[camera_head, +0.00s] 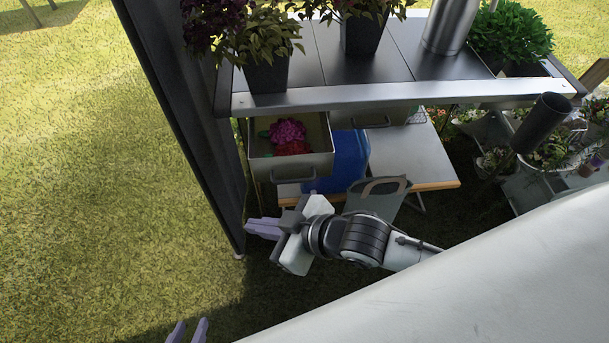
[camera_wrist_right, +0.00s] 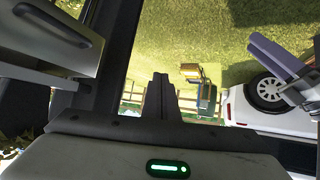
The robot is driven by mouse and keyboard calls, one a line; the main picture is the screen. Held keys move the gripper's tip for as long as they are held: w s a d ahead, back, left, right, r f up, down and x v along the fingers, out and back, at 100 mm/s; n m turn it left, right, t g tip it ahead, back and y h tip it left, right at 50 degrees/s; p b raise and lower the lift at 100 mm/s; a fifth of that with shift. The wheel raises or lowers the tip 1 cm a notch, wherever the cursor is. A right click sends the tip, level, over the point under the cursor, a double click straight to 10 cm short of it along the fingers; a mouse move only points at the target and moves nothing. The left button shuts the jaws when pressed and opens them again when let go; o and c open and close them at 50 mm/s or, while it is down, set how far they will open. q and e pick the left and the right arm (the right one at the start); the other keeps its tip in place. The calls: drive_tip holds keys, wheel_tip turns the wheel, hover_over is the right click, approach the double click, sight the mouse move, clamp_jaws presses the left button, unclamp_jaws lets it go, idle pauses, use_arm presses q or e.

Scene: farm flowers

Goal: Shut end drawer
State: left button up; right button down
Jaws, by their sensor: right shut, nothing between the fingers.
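The end drawer (camera_head: 318,163) is pulled out under the left end of the dark-topped table (camera_head: 330,100). Pink and red flowers (camera_head: 288,136) lie inside it, and its handle faces me. Its metal front and handle also show at upper left in the right wrist view (camera_wrist_right: 50,50). My right gripper (camera_head: 262,228) is shut and empty, below and in front of the drawer, apart from it; its fingers (camera_wrist_right: 160,95) are together in the wrist view. My left gripper (camera_head: 187,332) shows only its two separated fingertips at the bottom edge of the head view.
A second drawer (camera_head: 372,115) sits to the right under the tabletop. Potted plants (camera_head: 268,70) and a metal can (camera_head: 451,25) stand on top. A dark post (camera_head: 190,110) rises left of the drawer. A blue container (camera_head: 350,158) and grey bag (camera_head: 378,198) are below. Grass lies open at left.

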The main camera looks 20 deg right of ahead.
drive_tip(key=d+r+n+g+h+p, duration=0.1)
drive_tip(key=d+r+n+h, duration=0.15)
drive_tip(key=d, duration=0.35)
drive_tip(key=d+r+n+g+h+p, duration=0.1)
drive_tip(key=d+r+n+h, duration=0.15)
drive_tip(key=d, duration=0.45)
drive_tip(key=w+a+f, duration=0.1)
drive_tip(key=w+f, duration=0.7)
drive_tip(key=shift+w+f, duration=0.2)
drive_tip(key=shift+w, duration=0.1)
